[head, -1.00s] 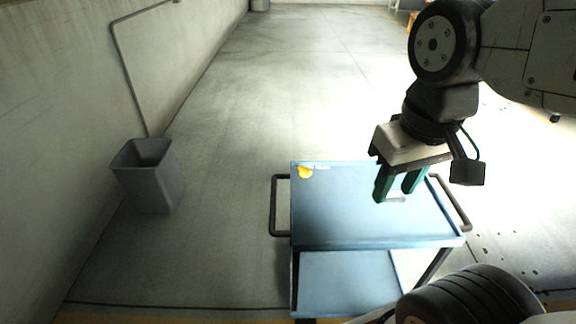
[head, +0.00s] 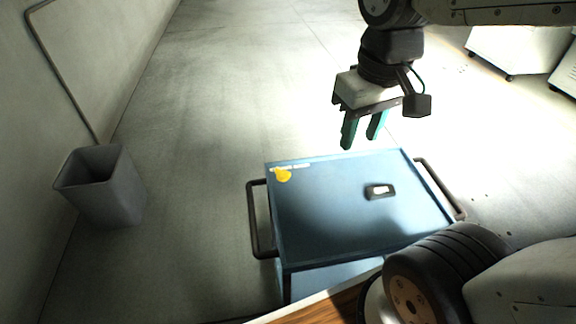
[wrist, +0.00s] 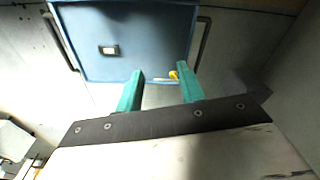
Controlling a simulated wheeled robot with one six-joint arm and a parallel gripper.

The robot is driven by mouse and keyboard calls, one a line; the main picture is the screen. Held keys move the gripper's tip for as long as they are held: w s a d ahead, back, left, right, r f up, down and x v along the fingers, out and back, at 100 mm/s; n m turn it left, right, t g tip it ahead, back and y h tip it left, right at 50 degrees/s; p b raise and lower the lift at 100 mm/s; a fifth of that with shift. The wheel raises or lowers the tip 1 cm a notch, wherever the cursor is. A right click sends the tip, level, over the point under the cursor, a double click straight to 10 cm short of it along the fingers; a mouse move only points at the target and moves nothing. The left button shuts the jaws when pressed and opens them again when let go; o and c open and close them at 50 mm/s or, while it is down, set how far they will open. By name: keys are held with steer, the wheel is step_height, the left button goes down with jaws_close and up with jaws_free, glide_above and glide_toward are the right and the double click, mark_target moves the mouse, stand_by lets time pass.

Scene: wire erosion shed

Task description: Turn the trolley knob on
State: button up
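The blue trolley (head: 330,215) stands on the floor at the lower middle of the head view and at the top of the wrist view (wrist: 135,62). A yellow knob (head: 284,176) sits by a small pale label at its far left corner; I cannot tell its setting. In the wrist view the knob (wrist: 173,74) shows just beside the right finger. My gripper (head: 360,142) has its two green fingers apart and empty. It appears above the far edge of the trolley, pointing down, clear of the knob.
A dark-framed pale plate (head: 380,191) is on the trolley top. Dark handles (head: 259,220) stick out at both sides. A grey bin (head: 101,187) stands by the left wall. White cabinets (head: 515,50) are at the upper right. Floor beyond the trolley is open.

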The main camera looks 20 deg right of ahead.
steer(key=w+f+n, duration=0.2)
steer(key=w+f, duration=0.3)
steer(key=w, duration=0.7)
steer(key=n+g, duration=0.1)
steer(key=n, duration=0.3)
glide_above(283, 170)
steer(key=f, duration=2.1)
steer(key=shift+s+f, duration=0.2)
step_height(283, 170, down, 8)
steer(key=shift+w+r, duration=0.15)
steer(key=shift+f, duration=0.55)
jaws_close()
